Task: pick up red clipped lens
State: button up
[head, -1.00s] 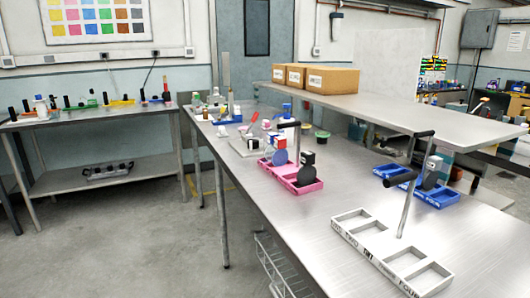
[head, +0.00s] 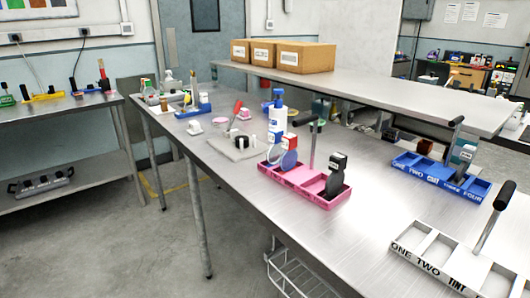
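A lens with a red clip (head: 290,142) and a round bluish disc stands upright at the left end of a pink tray (head: 268,178) in the head view. A black lens-like piece (head: 335,175) with a dark top stands in the right end of the same tray. A black-topped handle post rises from the middle of the tray. My gripper is not in view.
A white bottle with a blue cap (head: 278,120) stands close behind the red-clipped lens. A blue tray (head: 420,180) and a white tray (head: 428,262), each with a handle post, lie to the right. A raised shelf (head: 400,90) overhangs the back. The bench front is bare.

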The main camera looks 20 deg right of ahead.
aim_at(288, 159)
jog(key=i+j+z, duration=0.15)
jog(key=i+j, duration=0.65)
